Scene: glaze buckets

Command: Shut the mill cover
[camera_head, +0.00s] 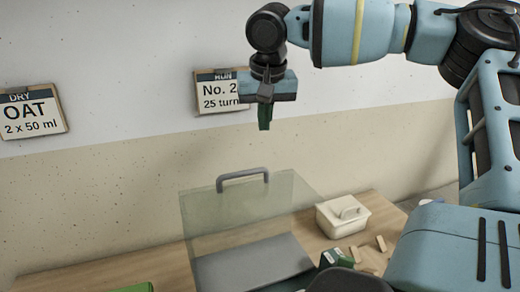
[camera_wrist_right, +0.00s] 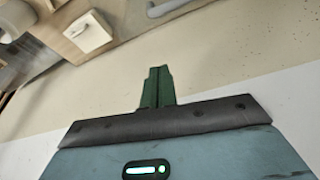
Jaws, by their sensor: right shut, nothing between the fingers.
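The mill cover (camera_head: 215,215) is a clear, faintly green panel in the lower middle of the head view. It stands raised, with its grey handle (camera_head: 242,175) along the top edge. A flat grey surface (camera_head: 250,266) lies at its foot. My right gripper (camera_head: 264,122) points down, above the handle in the picture and apart from it. Its green fingers (camera_wrist_right: 157,84) are together with nothing between them. In the wrist view, part of a grey handle-like bar shows at the top edge. My left gripper is not in view.
A white lidded box (camera_head: 342,215) stands on the wooden bench right of the cover, with small wooden blocks (camera_head: 381,243) and a dark green item (camera_head: 336,258) nearby. A green object (camera_head: 135,287) is at bottom left. Signs hang on the wall behind.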

